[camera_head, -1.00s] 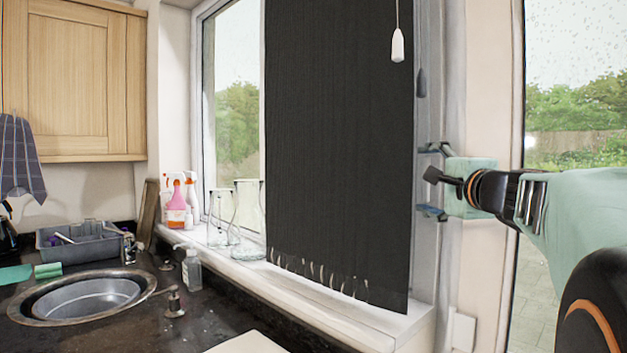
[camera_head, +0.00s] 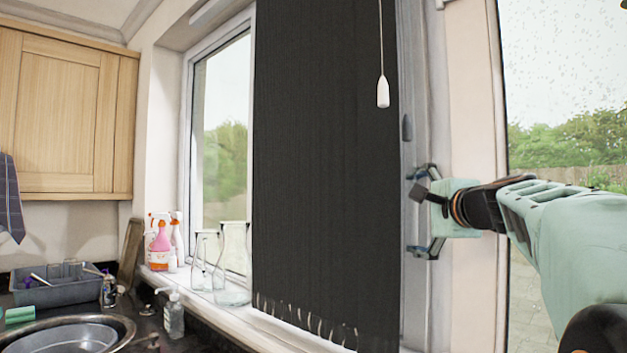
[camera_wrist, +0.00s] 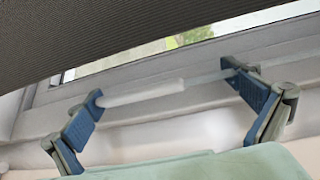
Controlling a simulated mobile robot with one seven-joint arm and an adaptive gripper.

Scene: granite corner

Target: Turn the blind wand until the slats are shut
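The dark vertical blind (camera_head: 325,160) hangs over the right part of the window; its slats look like one near-continuous sheet, and I cannot tell their exact angle. A white cord weight (camera_head: 383,92) hangs before its right edge. My gripper (camera_head: 421,211) is open right of the blind, by the window's side wall, one finger above the other. In the wrist view, a slim white rod with a thicker sleeve (camera_wrist: 145,92), seemingly the wand, runs from one open finger towards the other of my gripper (camera_wrist: 168,88). I cannot tell whether it touches them. The blind's dark edge (camera_wrist: 120,35) crosses the top.
Glass jugs (camera_head: 234,265) and spray bottles (camera_head: 160,245) stand on the sill left of the blind. A sink (camera_head: 70,335) and a grey dish tub (camera_head: 60,288) are lower left. A glazed door (camera_head: 560,90) is at right.

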